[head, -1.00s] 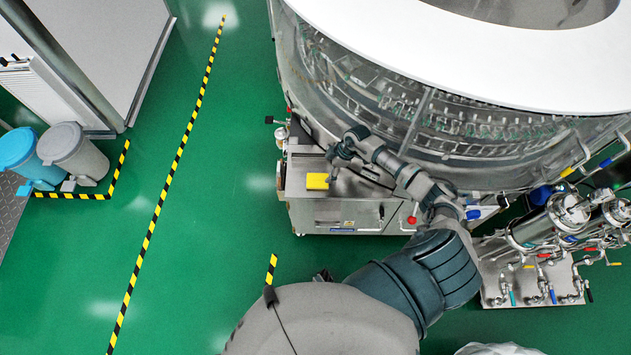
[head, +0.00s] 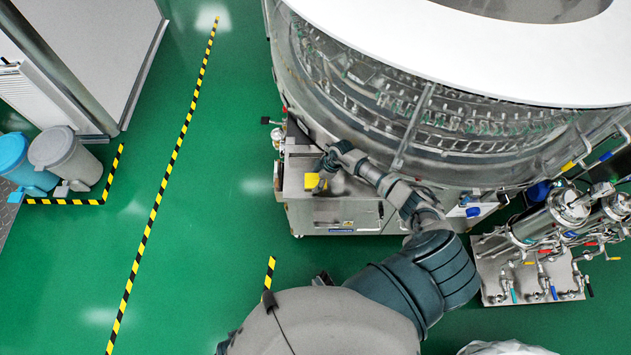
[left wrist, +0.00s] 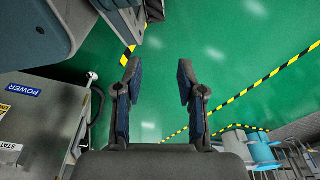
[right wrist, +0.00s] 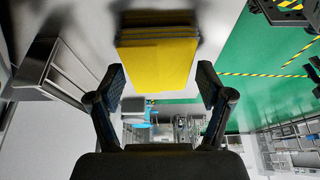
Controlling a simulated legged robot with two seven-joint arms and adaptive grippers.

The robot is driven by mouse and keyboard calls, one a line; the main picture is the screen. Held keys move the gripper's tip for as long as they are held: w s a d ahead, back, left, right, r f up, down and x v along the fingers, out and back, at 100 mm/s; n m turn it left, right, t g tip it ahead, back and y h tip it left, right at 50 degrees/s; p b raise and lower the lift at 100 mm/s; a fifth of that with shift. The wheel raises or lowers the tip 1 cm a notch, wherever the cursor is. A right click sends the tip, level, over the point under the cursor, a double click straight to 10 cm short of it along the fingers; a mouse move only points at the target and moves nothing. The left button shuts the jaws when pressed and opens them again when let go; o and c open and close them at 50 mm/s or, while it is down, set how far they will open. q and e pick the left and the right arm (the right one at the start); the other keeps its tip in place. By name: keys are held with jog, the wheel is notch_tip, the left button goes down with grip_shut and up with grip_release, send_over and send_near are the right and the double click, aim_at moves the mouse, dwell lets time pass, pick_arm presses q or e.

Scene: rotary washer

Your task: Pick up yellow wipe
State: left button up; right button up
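The yellow wipe (head: 311,181) is a folded yellow stack on the left part of a steel bench top (head: 351,188) in the head view. In the right wrist view the wipe (right wrist: 157,62) lies just beyond and between the fingertips. My right gripper (right wrist: 162,84) is open and empty, with one finger on each side of the wipe's line. In the head view the right gripper (head: 324,174) is beside the wipe and partly covers it. Contact cannot be told. My left gripper (left wrist: 158,72) is open and empty above the green floor.
A large round glass-walled washer (head: 390,110) stands right behind the bench. Steel piping with valves (head: 545,240) is at the right. Blue and grey bins (head: 66,155) stand at the far left. Open green floor lies left of the bench.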

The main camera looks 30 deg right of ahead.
aim_at(312, 180)
jog(key=c, duration=0.3)
jog(key=shift+c, duration=0.2)
pick_arm(q)
jog(key=shift+d, duration=0.1)
pick_arm(e)
jog(key=shift+d, duration=0.15)
jog(key=shift+r, duration=0.1)
jog(key=shift+r, duration=0.2)
notch_tip(312, 180, up, 3)
jog(key=shift+r+p, duration=0.15)
jog(key=shift+p, duration=0.55)
pick_arm(q)
jog(key=s+a+f+p, duration=0.1)
jog(key=s+f, duration=0.3)
jog(key=s, duration=0.5)
jog(key=shift+s+a+f+p, duration=0.3)
jog(key=shift+a+f+p, duration=0.1)
jog(key=shift+p, duration=0.5)
pick_arm(e)
jog(key=s+a, duration=0.2)
jog(key=s, duration=0.2)
jog(key=s+a, duration=0.3)
jog(key=s, duration=0.2)
jog(key=s+a+r, duration=0.1)
jog(key=s+a, duration=0.2)
jog(key=s, duration=0.1)
jog(key=shift+s+a, duration=0.25)
jog(key=shift+s, duration=0.05)
